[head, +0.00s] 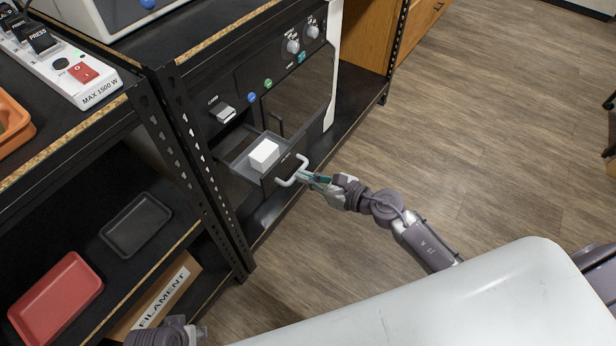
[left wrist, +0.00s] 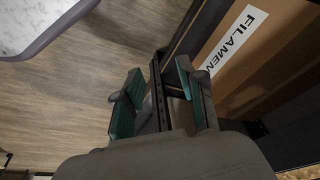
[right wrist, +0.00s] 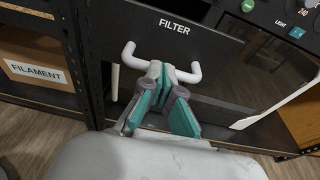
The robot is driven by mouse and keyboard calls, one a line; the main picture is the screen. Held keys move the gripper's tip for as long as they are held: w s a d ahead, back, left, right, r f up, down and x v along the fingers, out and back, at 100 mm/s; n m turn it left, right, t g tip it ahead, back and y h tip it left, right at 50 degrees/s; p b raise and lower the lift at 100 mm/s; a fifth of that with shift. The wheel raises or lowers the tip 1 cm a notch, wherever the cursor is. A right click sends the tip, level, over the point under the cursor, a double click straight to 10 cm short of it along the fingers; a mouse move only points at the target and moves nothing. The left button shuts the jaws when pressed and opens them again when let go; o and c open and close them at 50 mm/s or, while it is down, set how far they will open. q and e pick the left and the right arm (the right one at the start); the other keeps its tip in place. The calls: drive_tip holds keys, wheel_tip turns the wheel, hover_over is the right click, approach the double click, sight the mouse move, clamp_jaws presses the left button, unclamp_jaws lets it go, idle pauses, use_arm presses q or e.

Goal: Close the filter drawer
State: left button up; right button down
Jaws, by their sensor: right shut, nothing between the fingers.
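The filter drawer (head: 284,168) stands pulled out from the dark machine in the head view, with a white block (head: 264,154) lying in it. Its black front, marked FILTER (right wrist: 174,27), fills the upper middle of the right wrist view. A pale U-shaped handle (right wrist: 190,74) sticks out from that front. My right gripper (head: 312,178) is shut and empty, its fingertips (right wrist: 160,74) at the middle of the handle bar; I cannot tell whether they touch it. My left gripper (left wrist: 158,92) is open and empty, low beside the shelf; it barely shows at the head view's bottom edge.
A black shelf rack with a red tray (head: 56,298), a dark tray (head: 136,224) and a FILAMENT box (head: 166,300) stands at the left. A power strip (head: 70,68) lies on top. Knobs (head: 293,46) sit above the drawer. Wooden floor to the right is clear.

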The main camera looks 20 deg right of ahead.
approach(257, 148)
drive_tip(key=w+a+f, duration=0.2)
drive_tip(key=w+f, duration=0.1)
drive_tip(key=shift+w+a+f, duration=0.15)
drive_tip(key=shift+w+a, duration=0.05)
drive_tip(key=shift+a, duration=0.05)
drive_tip(key=x, duration=0.4)
drive_tip(key=r+b+x, duration=0.1)
drive_tip(key=x, duration=0.2)
drive_tip(key=shift+r, duration=0.1)
drive_tip(key=shift+w+a, duration=0.2)
drive_tip(key=shift+w, duration=0.1)
drive_tip(key=shift+w+r, duration=0.1)
drive_tip(key=shift+r, duration=0.15)
use_arm(q)
drive_tip(key=v, duration=0.3)
drive_tip(key=shift+w+d+r, duration=0.1)
drive_tip(key=shift+w+r, duration=0.15)
drive_tip(key=shift+r, duration=0.25)
use_arm(e)
drive_tip(key=shift+r, duration=0.1)
